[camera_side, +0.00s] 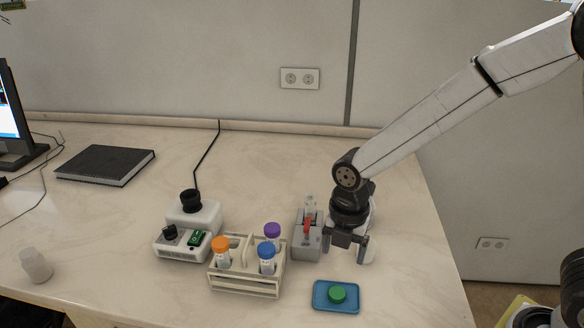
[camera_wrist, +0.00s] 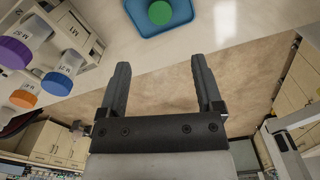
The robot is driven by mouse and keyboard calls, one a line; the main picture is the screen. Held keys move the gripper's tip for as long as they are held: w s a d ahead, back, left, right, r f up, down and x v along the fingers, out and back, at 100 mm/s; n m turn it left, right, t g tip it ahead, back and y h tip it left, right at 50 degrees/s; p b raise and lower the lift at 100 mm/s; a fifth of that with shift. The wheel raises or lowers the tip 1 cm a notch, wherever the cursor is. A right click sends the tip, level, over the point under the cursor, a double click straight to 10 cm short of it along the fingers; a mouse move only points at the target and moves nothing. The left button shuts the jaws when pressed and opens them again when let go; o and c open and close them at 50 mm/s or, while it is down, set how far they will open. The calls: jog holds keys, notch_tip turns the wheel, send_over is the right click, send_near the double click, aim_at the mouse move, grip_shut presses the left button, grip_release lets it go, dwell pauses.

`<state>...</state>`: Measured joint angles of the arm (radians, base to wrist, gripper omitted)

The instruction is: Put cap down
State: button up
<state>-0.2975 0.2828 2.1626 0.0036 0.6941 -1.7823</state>
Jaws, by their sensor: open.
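A green cap (camera_side: 337,294) lies on a small blue tray (camera_side: 318,305) near the front edge of the table. The cap (camera_wrist: 159,13) and the blue tray (camera_wrist: 183,19) also show at the top of the wrist view. My gripper (camera_side: 348,261) is above and behind the tray, apart from the cap. In the wrist view my gripper (camera_wrist: 164,75) has its two fingers spread with nothing between them.
A grey holder (camera_side: 307,243) with a red-marked item stands just left of my gripper. A rack (camera_side: 245,285) holds tubes with orange, blue and purple caps. A white device (camera_side: 190,232) stands farther left, and a white bottle (camera_side: 36,266) at far left.

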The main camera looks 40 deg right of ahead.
jog(key=s+d+m+t, duration=0.1)
jog(key=s+d+m, duration=0.2)
jog(key=m, duration=0.9)
jog(key=s+d+m+t, duration=0.1)
jog(key=s+d+m, duration=0.2)
jog(key=d+m, duration=0.4)
jog(key=m, duration=0.4)
jog(key=shift+d+m+t, duration=0.25)
jog(key=shift+m+t, duration=0.05)
jog(key=shift+m, duration=0.1)
